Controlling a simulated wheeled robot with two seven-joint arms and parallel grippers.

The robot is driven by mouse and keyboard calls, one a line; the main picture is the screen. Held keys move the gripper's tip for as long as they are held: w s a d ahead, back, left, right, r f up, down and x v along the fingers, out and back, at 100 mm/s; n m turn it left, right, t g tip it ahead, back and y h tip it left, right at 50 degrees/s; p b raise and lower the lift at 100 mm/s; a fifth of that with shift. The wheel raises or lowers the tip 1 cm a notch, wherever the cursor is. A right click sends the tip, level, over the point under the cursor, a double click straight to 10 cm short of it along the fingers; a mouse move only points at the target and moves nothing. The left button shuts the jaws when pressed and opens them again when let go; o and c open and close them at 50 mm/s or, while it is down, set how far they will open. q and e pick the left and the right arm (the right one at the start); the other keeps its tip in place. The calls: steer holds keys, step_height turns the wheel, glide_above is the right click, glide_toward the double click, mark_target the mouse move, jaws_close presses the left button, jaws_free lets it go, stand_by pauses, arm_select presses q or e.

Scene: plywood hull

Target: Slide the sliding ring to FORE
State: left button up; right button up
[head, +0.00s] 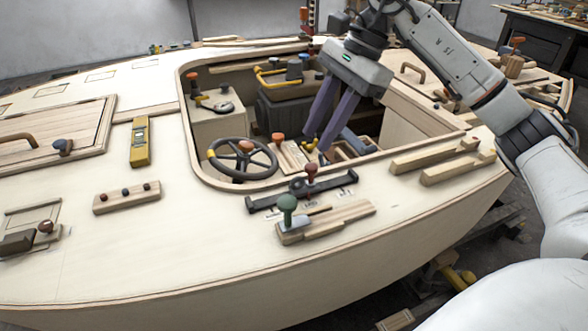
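A dark rail (334,187) with raised ends lies on the near deck just in front of the cockpit opening. A carriage with a reddish-brown knob (311,170) stands near its middle; I take this to be the sliding ring, but its ring shape is not clear. Small white labels lie beside the rail, too small to read, so I cannot tell which one is FORE. My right gripper (317,143) points down over the cockpit, behind the rail and knob. Its two purple-grey fingers are apart, with nothing visible between them. My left gripper is not in view.
A green knob (288,204) on a wooden slide stands just in front of the rail. A steering wheel (243,159) and an orange-knobbed lever (278,139) are left of my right gripper. Wooden strips (435,156) lie to the right.

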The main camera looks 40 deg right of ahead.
mark_target(296, 178)
steer(key=b+x, duration=0.1)
steer(key=x, duration=0.9)
steer(key=shift+s, duration=0.1)
